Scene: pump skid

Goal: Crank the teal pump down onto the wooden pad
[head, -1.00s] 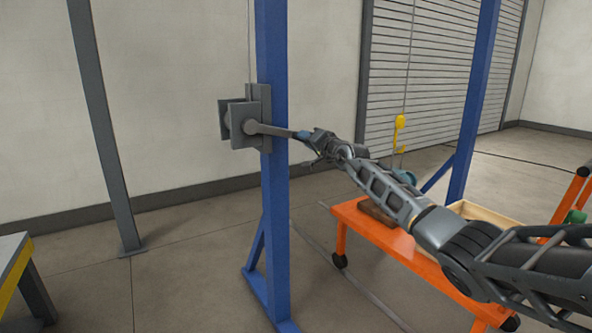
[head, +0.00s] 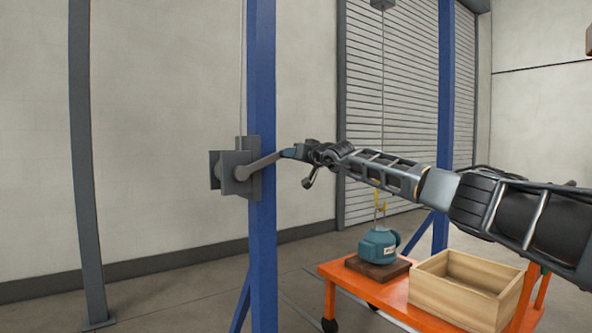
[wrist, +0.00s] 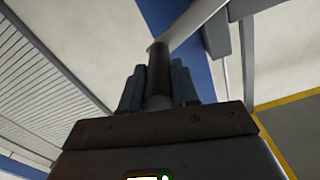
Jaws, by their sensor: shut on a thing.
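The teal pump (head: 377,245) hangs from a yellow hook (head: 380,200) on a thin cable and sits at the wooden pad (head: 366,267). Its bottom looks level with the pad's top; I cannot tell whether it bears on it or hovers just above. The winch (head: 230,172) is on the blue post, its crank arm (head: 265,164) pointing right and slightly up. My gripper (head: 290,153) is shut on the crank handle at the arm's end. In the wrist view the dark handle (wrist: 158,75) stands between the two fingers.
The pad lies on an orange cart (head: 345,275), beside an open wooden box (head: 455,305). The blue post (head: 262,90) stands close behind my gripper, and a second blue post (head: 445,100) stands farther right.

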